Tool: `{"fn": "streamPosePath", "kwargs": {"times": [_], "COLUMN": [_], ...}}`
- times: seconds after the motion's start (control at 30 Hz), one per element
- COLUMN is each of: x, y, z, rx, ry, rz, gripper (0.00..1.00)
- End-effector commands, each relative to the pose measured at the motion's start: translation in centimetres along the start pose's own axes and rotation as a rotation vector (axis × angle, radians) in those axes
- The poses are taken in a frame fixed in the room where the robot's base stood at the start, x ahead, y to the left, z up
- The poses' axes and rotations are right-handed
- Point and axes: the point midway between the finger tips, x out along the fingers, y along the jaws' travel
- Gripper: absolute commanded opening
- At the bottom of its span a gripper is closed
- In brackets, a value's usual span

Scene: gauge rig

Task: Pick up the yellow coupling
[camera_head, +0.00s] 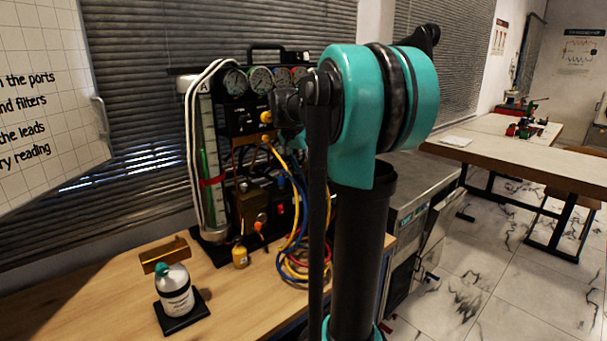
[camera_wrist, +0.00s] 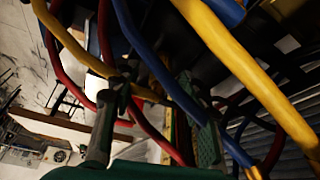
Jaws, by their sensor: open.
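A small yellow fitting (camera_head: 266,117), which looks like the yellow coupling, shows on the gauge rig just left of my arm's dark wrist parts. A yellow hose (camera_head: 272,150) hangs below it. In the wrist view a thick yellow hose (camera_wrist: 250,70) crosses the upper right, close to the camera; I cannot clearly pick out the coupling there. My gripper (camera_wrist: 158,88) is open, its fingers among yellow, red and blue hoses. A blue hose passes between the fingers. I cannot tell whether they touch any hose. In the head view my arm hides most of the gripper.
The rig's gauges (camera_head: 260,80) and a clear tube (camera_head: 207,165) stand at the back of the wooden bench (camera_head: 110,305). A white bottle (camera_head: 175,290) on a black base, a brass bracket (camera_head: 164,255) and a small yellow item (camera_head: 240,256) are on the bench. Looped hoses (camera_head: 292,262) hang in front.

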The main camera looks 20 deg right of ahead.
Motion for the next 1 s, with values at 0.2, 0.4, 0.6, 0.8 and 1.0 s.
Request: {"fn": "streamPosePath", "kwargs": {"times": [0.2,0.4,0.6,0.8,1.0], "x": [0.17,0.15,0.14,0.14,-0.17], "y": [0.01,0.02,0.02,0.02,0.02], "z": [0.00,0.00,0.00,0.00,-0.13], "rx": [0.000,0.000,0.000,0.000,0.000], "ry": [0.000,0.000,0.000,0.000,0.000], "rz": [0.000,0.000,0.000,0.000,0.000], "gripper": [0.44,0.23,0.00,0.00,0.00]}}
